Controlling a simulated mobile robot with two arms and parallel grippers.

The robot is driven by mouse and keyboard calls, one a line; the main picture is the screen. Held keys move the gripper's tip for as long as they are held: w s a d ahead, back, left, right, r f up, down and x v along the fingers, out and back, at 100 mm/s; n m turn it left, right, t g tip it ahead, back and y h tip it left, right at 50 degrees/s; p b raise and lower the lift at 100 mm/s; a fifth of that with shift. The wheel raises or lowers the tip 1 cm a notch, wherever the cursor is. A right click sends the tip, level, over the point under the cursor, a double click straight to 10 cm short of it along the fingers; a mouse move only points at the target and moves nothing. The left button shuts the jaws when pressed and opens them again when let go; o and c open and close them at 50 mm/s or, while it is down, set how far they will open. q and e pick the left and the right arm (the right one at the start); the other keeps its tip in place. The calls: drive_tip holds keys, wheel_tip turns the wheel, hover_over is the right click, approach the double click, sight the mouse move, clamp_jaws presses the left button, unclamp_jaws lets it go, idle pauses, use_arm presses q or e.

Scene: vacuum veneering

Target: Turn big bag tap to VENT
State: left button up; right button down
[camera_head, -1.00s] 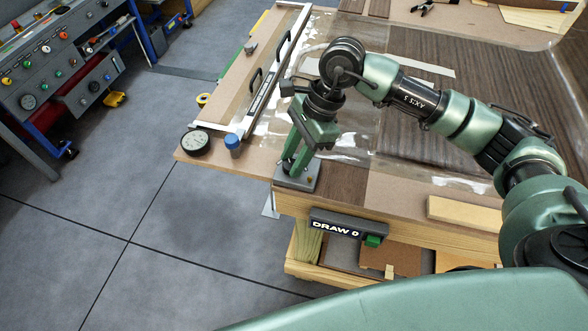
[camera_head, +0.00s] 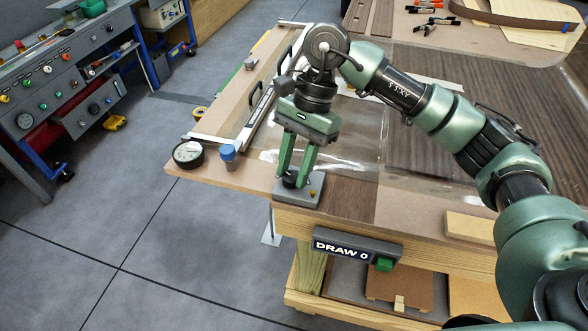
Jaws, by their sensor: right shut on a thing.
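The tap's grey base plate (camera_head: 311,192) sits at the table's near left corner, with a small brass-coloured part on it. My right gripper (camera_head: 294,178) points down over this plate, its green fingers shut on the dark tap knob (camera_head: 290,181). The fingers hide much of the knob, so its exact setting cannot be read. A "DRAW 0" sign (camera_head: 342,249) with a green block (camera_head: 384,264) is fixed to the table's front edge below the tap. The clear bag (camera_head: 345,160) lies on the table behind the gripper. My left gripper is not in view.
A round gauge (camera_head: 188,154) and a blue-capped fitting (camera_head: 228,153) stand left of the tap on the board. A wood strip (camera_head: 470,227) lies to the right.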

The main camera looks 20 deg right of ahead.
drive_tip(key=c, duration=1)
unclamp_jaws()
drive_tip(key=shift+c, duration=0.2)
drive_tip(key=v, duration=0.7)
drive_tip(key=shift+r+b, duration=0.4)
drive_tip(key=shift+b, duration=0.05)
drive_tip(key=shift+w+d, duration=0.1)
